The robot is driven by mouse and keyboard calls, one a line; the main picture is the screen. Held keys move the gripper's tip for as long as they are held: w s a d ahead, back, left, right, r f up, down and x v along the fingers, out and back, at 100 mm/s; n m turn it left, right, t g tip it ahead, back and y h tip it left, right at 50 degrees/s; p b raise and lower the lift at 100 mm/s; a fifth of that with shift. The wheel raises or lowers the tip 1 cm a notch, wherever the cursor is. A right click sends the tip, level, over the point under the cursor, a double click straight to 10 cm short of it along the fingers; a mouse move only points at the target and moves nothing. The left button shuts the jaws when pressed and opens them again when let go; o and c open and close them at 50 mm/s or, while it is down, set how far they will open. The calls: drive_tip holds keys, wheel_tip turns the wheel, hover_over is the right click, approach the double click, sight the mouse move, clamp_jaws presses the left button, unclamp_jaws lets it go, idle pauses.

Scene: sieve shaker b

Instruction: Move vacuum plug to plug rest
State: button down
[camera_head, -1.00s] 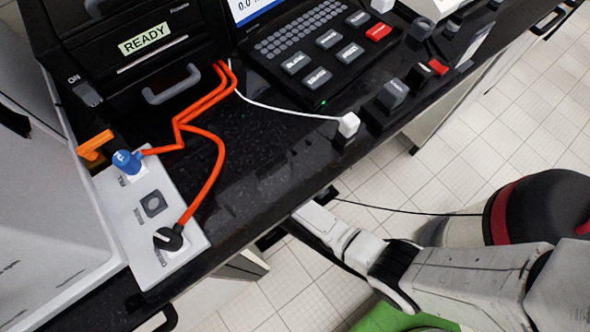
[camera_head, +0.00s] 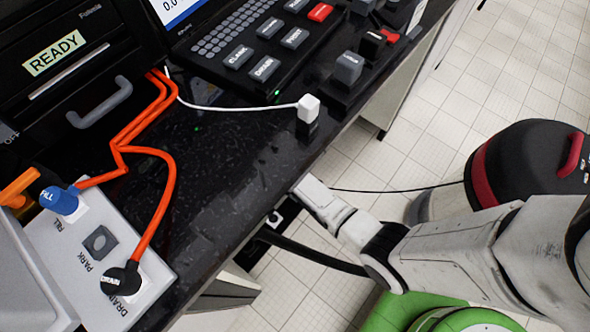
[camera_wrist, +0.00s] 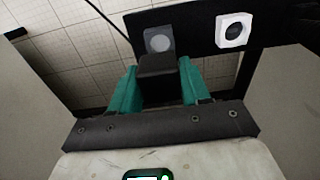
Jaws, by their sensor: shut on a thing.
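In the wrist view, my gripper (camera_wrist: 160,88) has teal fingers closed on both sides of a dark block, apparently the vacuum plug (camera_wrist: 158,66). Just beyond it is a grey square with a round face (camera_wrist: 159,41), on a dark panel. To its right on the panel is a white square socket with a dark round hole (camera_wrist: 234,32). I cannot tell which of these is the plug rest, or whether the plug touches the grey square. In the head view, my arm reaches under the counter's front edge, and my fingers are hidden. A small white fitting (camera_head: 274,218) shows there.
The black counter (camera_head: 225,170) overhangs this spot. A black and red vacuum drum (camera_head: 530,165) stands on the tiled floor at right. A white plug block (camera_head: 308,108) sits near the counter edge.

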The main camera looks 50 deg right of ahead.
drive_tip(key=shift+f, duration=0.1)
wheel_tip(320, 180, down, 6)
drive_tip(key=b, duration=0.6)
drive_tip(key=shift+r, duration=0.2)
drive_tip(key=shift+p, duration=0.7)
idle(1.7)
drive_tip(key=shift+f+b, duration=0.4)
drive_tip(key=shift+f, duration=0.1)
idle(0.4)
drive_tip(key=shift+c, duration=2.3)
unclamp_jaws()
drive_tip(key=shift+r, duration=0.15)
wheel_tip(320, 180, up, 11)
drive_tip(key=p, duration=0.3)
drive_tip(key=shift+f, duration=0.2)
